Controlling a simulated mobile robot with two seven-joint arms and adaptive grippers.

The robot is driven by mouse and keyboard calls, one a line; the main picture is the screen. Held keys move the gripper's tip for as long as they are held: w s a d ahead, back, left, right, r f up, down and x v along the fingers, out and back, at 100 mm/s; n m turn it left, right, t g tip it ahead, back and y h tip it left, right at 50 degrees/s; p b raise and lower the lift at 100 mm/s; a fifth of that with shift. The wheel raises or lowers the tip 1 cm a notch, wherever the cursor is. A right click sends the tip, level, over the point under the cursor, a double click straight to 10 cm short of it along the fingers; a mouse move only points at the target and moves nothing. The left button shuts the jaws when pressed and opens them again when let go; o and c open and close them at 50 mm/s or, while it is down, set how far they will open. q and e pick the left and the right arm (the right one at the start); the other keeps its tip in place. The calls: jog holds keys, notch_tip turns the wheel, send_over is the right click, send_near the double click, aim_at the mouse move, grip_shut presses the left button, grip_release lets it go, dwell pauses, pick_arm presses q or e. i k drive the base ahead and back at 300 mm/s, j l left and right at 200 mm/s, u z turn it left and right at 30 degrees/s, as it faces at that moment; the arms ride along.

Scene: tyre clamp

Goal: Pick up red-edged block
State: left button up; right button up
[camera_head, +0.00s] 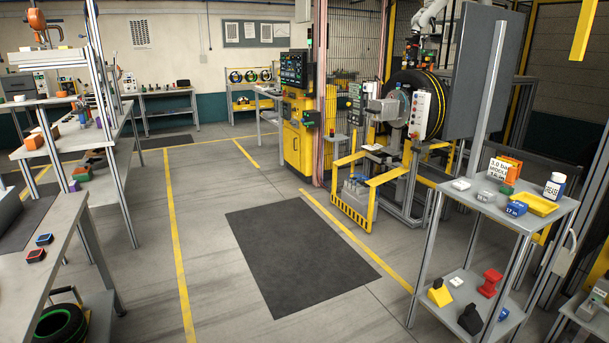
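A small dark block with red edges (36,256) lies on the grey workbench (62,222) at the left, near the bench's right edge. Just behind it, and apart from it, lies a similar dark block with blue edges (44,239). Neither of my grippers shows in the head view, so their state and their distance from the block cannot be seen.
A tyre (62,325) sits low under the workbench. At the right stands a two-shelf cart (452,207) with a yellow tray (537,204) and a red part (490,282). A dark floor mat (295,250) lies in the open middle floor. The tyre machine (392,110) stands behind.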

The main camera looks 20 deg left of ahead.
aim_at(36, 255)
jog(key=i+u, duration=0.45)
jog(key=i, duration=0.15)
jog(key=i+l+u, duration=0.1)
jog(key=i+u, duration=0.35)
jog(key=i, duration=0.15)
jog(key=i+u, duration=0.6)
jog(key=u, duration=0.2)
jog(key=i+l+u, duration=0.2)
jog(key=u, duration=0.2)
jog(key=i+l, duration=0.05)
jog(key=i, duration=0.05)
